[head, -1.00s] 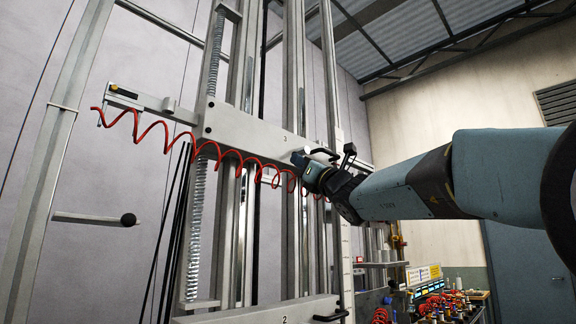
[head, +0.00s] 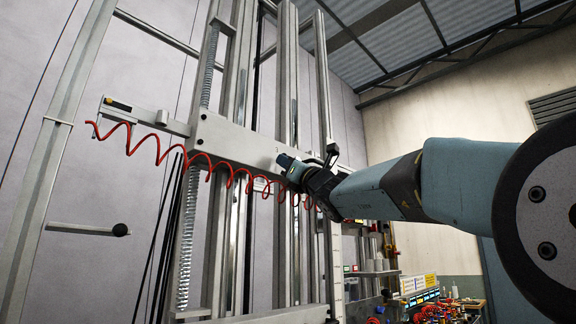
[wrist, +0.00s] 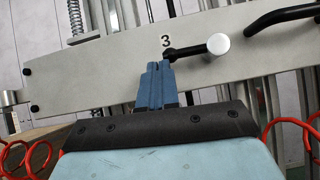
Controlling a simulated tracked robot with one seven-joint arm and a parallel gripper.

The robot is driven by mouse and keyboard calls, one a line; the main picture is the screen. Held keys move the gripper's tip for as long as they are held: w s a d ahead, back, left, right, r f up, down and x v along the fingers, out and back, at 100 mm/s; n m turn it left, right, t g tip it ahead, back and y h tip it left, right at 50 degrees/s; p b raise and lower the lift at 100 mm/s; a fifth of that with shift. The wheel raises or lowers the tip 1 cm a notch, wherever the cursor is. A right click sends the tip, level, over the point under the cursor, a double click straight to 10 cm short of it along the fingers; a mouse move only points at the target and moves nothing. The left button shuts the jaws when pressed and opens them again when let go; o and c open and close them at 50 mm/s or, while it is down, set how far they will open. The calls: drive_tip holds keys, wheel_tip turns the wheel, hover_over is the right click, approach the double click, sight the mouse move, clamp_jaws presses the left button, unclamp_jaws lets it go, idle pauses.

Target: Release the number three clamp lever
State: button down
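The number three clamp lever (wrist: 190,50) is a short black arm in the wrist view, pointing right from a dark pivot just right of the printed 3, with a pale round knob at its end. It is mounted on a grey crossbeam (wrist: 90,72), which also shows in the head view (head: 228,138). My gripper (wrist: 159,66) has its blue fingers together, tips just below the 3 and beside the pivot end of the lever. I cannot tell whether they touch it. In the head view my gripper (head: 281,159) is against the beam's right part, and the lever is not distinguishable.
A black handle (wrist: 283,17) stands on the beam right of the lever. A coiled red hose (head: 160,145) hangs along the beam's front. A rod with a black knob (head: 120,229) sticks out at left. Metal posts rise behind; a cluttered bench (head: 440,308) is at lower right.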

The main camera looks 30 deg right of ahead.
drive_tip(key=shift+a, duration=0.15)
drive_tip(key=shift+f, duration=0.1)
drive_tip(key=s+f, duration=0.9)
drive_tip(key=shift+s+a, duration=0.2)
drive_tip(key=shift+a, duration=0.1)
idle(0.4)
